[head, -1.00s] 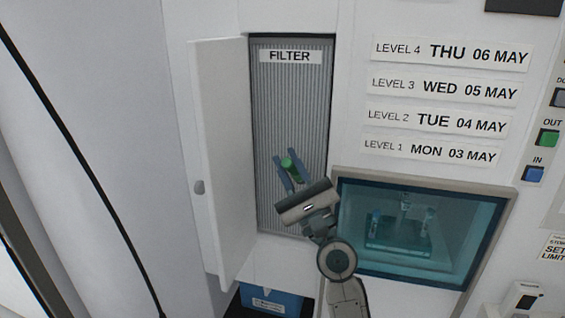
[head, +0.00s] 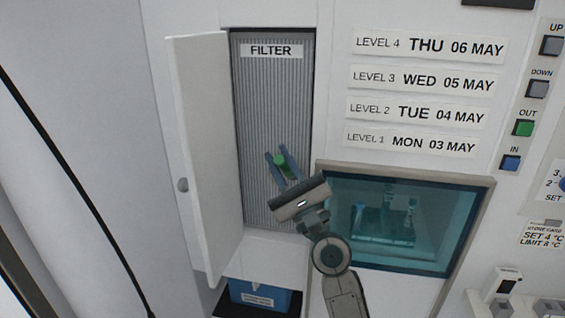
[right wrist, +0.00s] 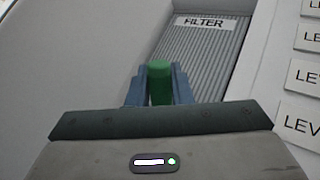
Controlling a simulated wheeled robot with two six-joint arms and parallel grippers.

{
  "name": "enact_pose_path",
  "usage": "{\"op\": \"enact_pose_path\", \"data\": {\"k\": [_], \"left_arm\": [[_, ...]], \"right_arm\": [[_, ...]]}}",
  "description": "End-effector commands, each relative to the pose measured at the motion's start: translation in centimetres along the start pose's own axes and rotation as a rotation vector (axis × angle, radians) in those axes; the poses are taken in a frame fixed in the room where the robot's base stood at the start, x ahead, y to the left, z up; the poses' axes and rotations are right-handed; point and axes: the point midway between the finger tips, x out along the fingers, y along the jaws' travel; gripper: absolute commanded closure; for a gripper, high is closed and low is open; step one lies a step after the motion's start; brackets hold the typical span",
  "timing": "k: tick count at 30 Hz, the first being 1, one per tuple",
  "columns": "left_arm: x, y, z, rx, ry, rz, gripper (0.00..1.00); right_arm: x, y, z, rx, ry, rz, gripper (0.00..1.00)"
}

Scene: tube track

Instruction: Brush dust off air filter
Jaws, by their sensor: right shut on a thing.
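The air filter (head: 262,100) is a grey ribbed panel labelled FILTER, upright in a narrow bay behind an open white door (head: 205,150). My right gripper (head: 280,160) is in front of the filter's lower half. It is shut on a green handle (head: 281,167), which also shows between the blue fingers in the right wrist view (right wrist: 159,82). The handle looks like the brush's; its bristles are hidden. I cannot tell whether the brush touches the filter. The filter also shows behind the gripper in the right wrist view (right wrist: 200,58). My left gripper is not in view.
A teal window (head: 400,220) is right of the bay, below level labels (head: 425,46). Buttons (head: 524,127) line the far right. A blue bin (head: 262,297) sits in an opening below the filter. The open door bounds the left side.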

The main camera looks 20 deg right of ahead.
Motion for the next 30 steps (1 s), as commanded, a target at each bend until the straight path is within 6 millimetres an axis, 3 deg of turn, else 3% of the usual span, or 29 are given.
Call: {"op": "enact_pose_path", "data": {"k": [30], "left_arm": [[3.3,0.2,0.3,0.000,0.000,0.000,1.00]], "right_arm": [[0.5,3.9,-1.4,0.002,0.001,0.000,1.00]]}}
